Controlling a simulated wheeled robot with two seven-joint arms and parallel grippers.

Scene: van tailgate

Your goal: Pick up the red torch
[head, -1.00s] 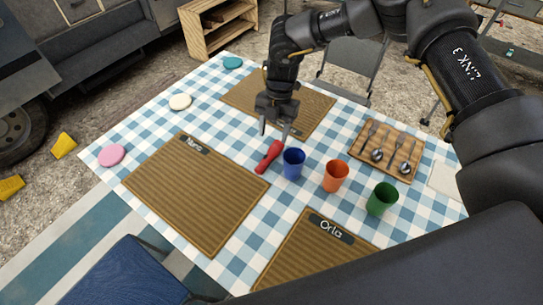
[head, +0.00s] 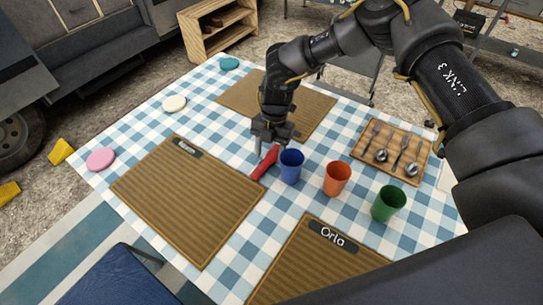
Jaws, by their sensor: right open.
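The red torch (head: 266,163) lies on the blue-and-white checked tablecloth, just left of the blue cup (head: 291,166). My right gripper (head: 267,154) points down over the torch's far end, with its jaws open. Its fingers partly hide that end of the torch. I cannot tell whether the fingers touch it. My left gripper is not in this view.
An orange cup (head: 337,179) and a green cup (head: 388,203) stand to the right. A wooden tray (head: 371,135) holds spoons and forks. Brown placemats (head: 185,205) lie around the torch. Pink (head: 101,159), cream (head: 174,104) and teal (head: 229,64) discs lie along the left edge.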

